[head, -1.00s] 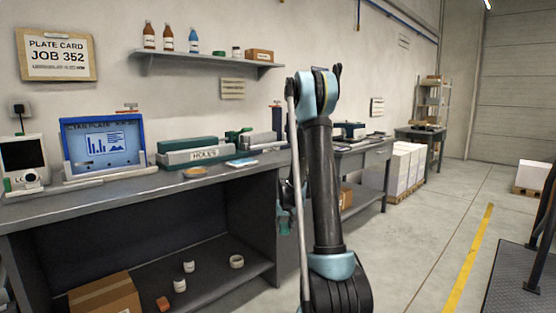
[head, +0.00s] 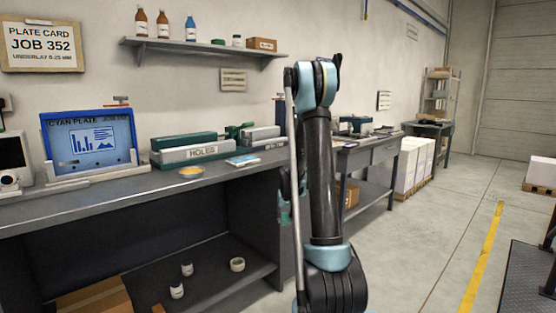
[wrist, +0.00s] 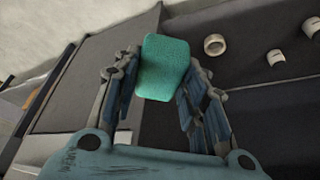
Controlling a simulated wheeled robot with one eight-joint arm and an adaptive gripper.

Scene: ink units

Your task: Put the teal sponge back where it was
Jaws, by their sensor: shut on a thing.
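In the wrist view, a teal sponge (wrist: 163,68) sits between the fingertips of my gripper (wrist: 160,85), which is shut on it. The sponge is held clear of the surfaces behind it. In the head view, my arm stands upright right of the bench, and a bit of teal (head: 285,214) shows low beside it. The gripper itself is mostly hidden there behind the arm.
The grey workbench (head: 110,193) holds a blue-framed plate (head: 92,143), a block marked HOLES (head: 190,154) and a yellow disc (head: 191,170). Its lower shelf carries small white jars (head: 187,269), a ring (head: 237,264) and a cardboard box (head: 95,298). Open floor lies to the right.

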